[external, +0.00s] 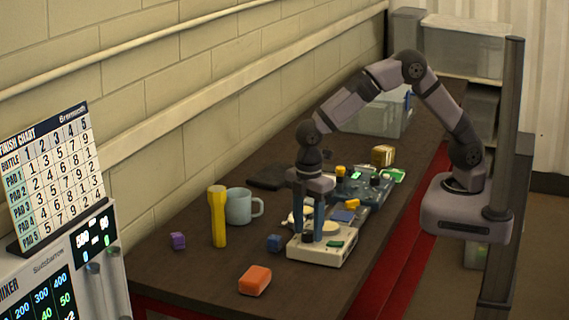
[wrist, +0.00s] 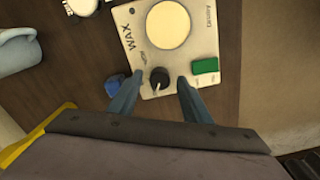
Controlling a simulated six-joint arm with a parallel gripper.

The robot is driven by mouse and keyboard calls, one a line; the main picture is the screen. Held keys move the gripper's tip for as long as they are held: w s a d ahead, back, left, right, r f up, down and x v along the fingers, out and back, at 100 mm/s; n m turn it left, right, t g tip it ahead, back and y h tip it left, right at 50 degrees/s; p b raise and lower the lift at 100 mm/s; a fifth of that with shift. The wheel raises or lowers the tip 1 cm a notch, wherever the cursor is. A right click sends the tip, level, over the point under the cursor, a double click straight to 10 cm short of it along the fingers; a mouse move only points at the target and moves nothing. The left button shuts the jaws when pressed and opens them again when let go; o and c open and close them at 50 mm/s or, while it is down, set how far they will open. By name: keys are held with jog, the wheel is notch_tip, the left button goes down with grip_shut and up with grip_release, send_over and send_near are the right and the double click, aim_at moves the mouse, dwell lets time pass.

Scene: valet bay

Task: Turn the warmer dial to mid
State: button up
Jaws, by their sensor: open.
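The wax warmer (external: 322,250) is a cream box near the front of the bench. In the wrist view its panel (wrist: 190,62) carries the word WAX, a round pale plate and a green switch (wrist: 205,66). The black warmer dial (wrist: 159,79) has a light pointer mark; its exact setting is too small to read. My gripper (wrist: 152,80) is open and points down at the warmer. Its two blue fingers stand on either side of the dial, with gaps showing between them and it. In the external view my gripper (external: 308,238) partly hides the dial.
A blue block (external: 274,242) sits close left of the warmer. A yellow flashlight (external: 218,216), a pale mug (external: 239,206), a purple block (external: 178,240) and an orange block (external: 255,280) stand nearby.

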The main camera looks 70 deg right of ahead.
jog(key=c, duration=1)
jog(key=shift+c, duration=0.2)
jog(key=shift+m, duration=0.4)
jog(key=m, duration=0.5)
jog(key=shift+m+p, duration=0.3)
jog(key=shift+p, duration=0.1)
jog(key=m, duration=0.5)
jog(key=shift+m, duration=0.4)
jog(key=shift+w, duration=0.1)
jog(key=o, duration=1)
